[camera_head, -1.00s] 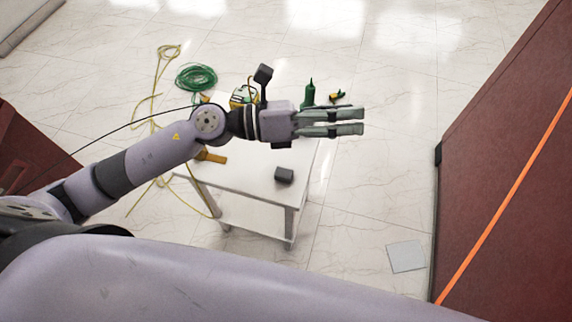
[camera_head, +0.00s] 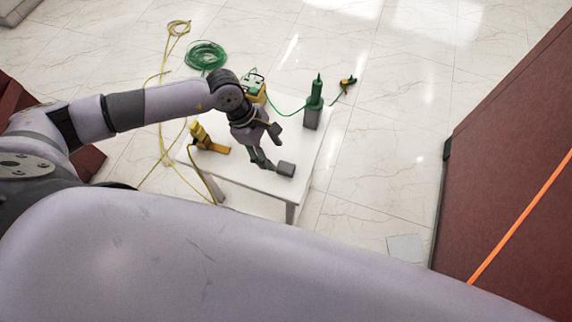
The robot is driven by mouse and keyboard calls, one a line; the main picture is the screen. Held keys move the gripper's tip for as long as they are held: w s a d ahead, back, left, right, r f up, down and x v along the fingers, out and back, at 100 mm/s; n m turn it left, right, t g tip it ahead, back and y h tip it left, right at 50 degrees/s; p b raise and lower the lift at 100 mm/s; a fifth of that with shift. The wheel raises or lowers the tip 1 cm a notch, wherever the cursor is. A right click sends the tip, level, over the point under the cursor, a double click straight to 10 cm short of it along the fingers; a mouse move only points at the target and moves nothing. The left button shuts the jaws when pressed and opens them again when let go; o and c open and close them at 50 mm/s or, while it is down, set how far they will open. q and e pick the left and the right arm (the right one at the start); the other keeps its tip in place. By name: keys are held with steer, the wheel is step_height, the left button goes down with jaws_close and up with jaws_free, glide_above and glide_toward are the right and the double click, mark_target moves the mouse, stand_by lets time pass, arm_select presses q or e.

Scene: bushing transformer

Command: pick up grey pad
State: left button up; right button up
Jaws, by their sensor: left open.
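A small dark grey block-like pad (camera_head: 286,169) lies on the white table (camera_head: 245,178) near its front right part. My left gripper (camera_head: 264,162) points down at the table just left of the pad, with its fingers close beside it. The gripper is open, and the pad is not between its fingers. I cannot tell whether a finger touches the pad. My right gripper is not in view.
A yellow tool (camera_head: 208,140) stands on the table's left side. A green tool in a grey holder (camera_head: 312,112) stands at the back right. A yellow-green device (camera_head: 254,86) sits behind my wrist. A flat light grey square (camera_head: 405,248) lies on the floor.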

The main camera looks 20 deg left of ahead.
mark_target(285, 166)
arm_select(q)
steer(key=x, duration=0.3)
steer(key=shift+d+f, duration=0.2)
steer(key=shift+f, duration=0.15)
steer(key=x, duration=0.1)
steer(key=p+x, duration=0.1)
steer(key=x, duration=0.2)
steer(key=shift+w+p, duration=0.35)
steer(key=shift+p, duration=0.05)
steer(key=shift+d+f, duration=0.25)
steer(key=shift+f, duration=0.25)
steer(key=shift+c, duration=0.4)
steer(key=shift+c, duration=0.8)
steer(key=c, duration=0.8)
